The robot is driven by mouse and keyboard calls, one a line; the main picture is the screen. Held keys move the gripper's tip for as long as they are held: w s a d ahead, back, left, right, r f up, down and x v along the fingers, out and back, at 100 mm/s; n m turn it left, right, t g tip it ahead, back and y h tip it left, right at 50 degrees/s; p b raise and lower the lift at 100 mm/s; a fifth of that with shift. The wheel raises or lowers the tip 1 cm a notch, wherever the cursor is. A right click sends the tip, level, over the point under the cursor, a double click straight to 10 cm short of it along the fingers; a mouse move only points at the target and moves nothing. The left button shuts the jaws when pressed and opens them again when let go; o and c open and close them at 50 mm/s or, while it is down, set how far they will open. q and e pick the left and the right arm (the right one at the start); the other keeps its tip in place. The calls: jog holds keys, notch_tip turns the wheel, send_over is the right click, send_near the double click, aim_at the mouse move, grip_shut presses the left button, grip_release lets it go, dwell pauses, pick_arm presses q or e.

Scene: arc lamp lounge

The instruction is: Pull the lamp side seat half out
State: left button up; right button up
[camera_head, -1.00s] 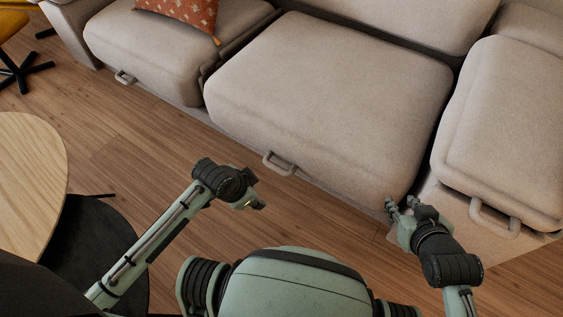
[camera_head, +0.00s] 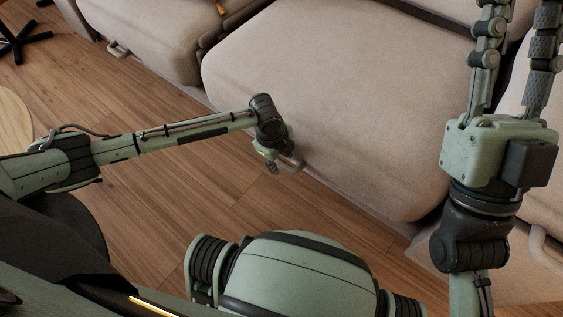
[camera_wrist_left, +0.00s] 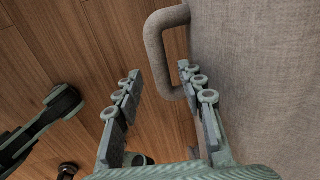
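The middle beige sofa seat (camera_head: 330,110) has a loop handle (camera_head: 294,163) low on its front. My left gripper (camera_head: 268,162) is at this handle in the head view. In the left wrist view, the gripper (camera_wrist_left: 160,78) is open, with its fingers apart. The handle (camera_wrist_left: 155,45) lies just beyond the fingertips, nearer the right finger, which hides part of it. I see no grip on it. My right gripper (camera_head: 518,35) is raised close to the head camera, with two fingers spread and tips cut off by the frame. No lamp is in view, so I cannot tell which seat is lamp side.
A left seat (camera_head: 150,35) with its own handle (camera_head: 118,49) and a right seat (camera_head: 548,200) with a handle (camera_head: 543,248) flank the middle one. Wooden floor (camera_head: 190,170) lies clear before the sofa. A round table edge (camera_head: 12,125) is at the left.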

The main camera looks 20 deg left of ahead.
pick_arm(q)
jog(key=shift+w+f, duration=0.15)
jog(key=shift+f, duration=0.55)
grip_shut()
